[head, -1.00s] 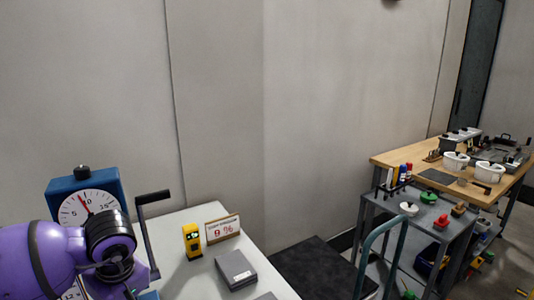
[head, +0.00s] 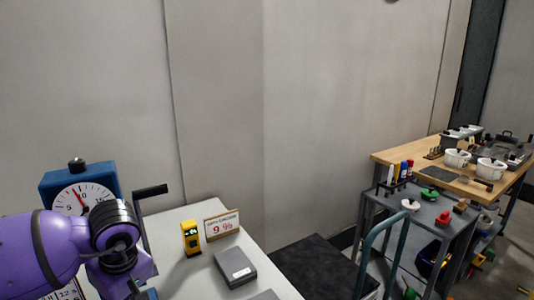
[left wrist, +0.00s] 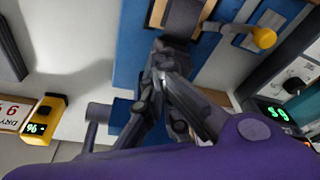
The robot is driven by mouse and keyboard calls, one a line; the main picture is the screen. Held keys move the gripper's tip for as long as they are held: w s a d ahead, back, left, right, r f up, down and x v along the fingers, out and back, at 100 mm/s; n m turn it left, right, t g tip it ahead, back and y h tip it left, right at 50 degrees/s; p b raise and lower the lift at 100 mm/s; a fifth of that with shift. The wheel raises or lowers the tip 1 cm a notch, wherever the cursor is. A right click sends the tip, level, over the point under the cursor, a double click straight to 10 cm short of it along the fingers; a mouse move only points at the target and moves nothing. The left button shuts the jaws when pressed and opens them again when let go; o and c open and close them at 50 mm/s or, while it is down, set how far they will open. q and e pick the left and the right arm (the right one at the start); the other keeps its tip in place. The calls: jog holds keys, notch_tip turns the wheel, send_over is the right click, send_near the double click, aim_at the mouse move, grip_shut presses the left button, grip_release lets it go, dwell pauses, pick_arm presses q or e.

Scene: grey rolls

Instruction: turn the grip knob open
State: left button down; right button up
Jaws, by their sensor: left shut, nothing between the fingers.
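The blue tester (head: 47,190) with a round white dial (head: 82,197) stands at the left of the pale table, with a black crank handle (head: 150,191) at its right. In the left wrist view its blue body (left wrist: 128,55) fills the upper middle. My left gripper (left wrist: 163,50) is shut and empty, its fingertips close to a dark grey cylindrical part (left wrist: 183,14) on the blue body; I cannot tell whether they touch. A yellow knob (left wrist: 263,38) on a grey lever is to the right. I cannot tell which part is the grip knob. My purple arm hides the gripper in the head view.
On the table are a yellow meter (head: 191,238), a sign reading 9 % (head: 221,225) and a grey flat box (head: 235,267). A cart (head: 400,222) with tools and a wooden workbench (head: 440,165) stand at the right.

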pick_arm(q)
jog(key=shift+s+d+f, duration=0.1)
jog(key=shift+d+f, duration=0.05)
pick_arm(e)
jog(key=shift+a, duration=0.1)
